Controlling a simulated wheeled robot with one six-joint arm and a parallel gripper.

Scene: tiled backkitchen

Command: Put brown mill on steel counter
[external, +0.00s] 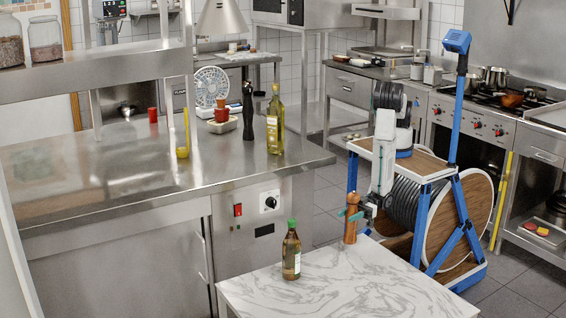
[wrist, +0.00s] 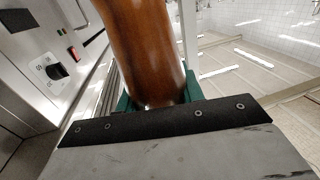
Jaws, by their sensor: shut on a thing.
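The brown mill (external: 352,220) is upright at the back edge of the marble-topped table (external: 345,285). My gripper (external: 352,214) is shut on the mill, with its green fingers on both sides of it. In the wrist view the mill (wrist: 145,50) fills the upper middle between the green fingertips (wrist: 155,100). I cannot tell whether the mill's base touches the marble. The steel counter (external: 110,180) is to the left, higher than the marble table.
On the counter stand an oil bottle (external: 275,122), a black mill (external: 248,112), a fan (external: 210,86), a red can (external: 153,115) and a yellow utensil (external: 183,145). A green-capped bottle (external: 291,252) stands on the marble table. The counter's front left is clear.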

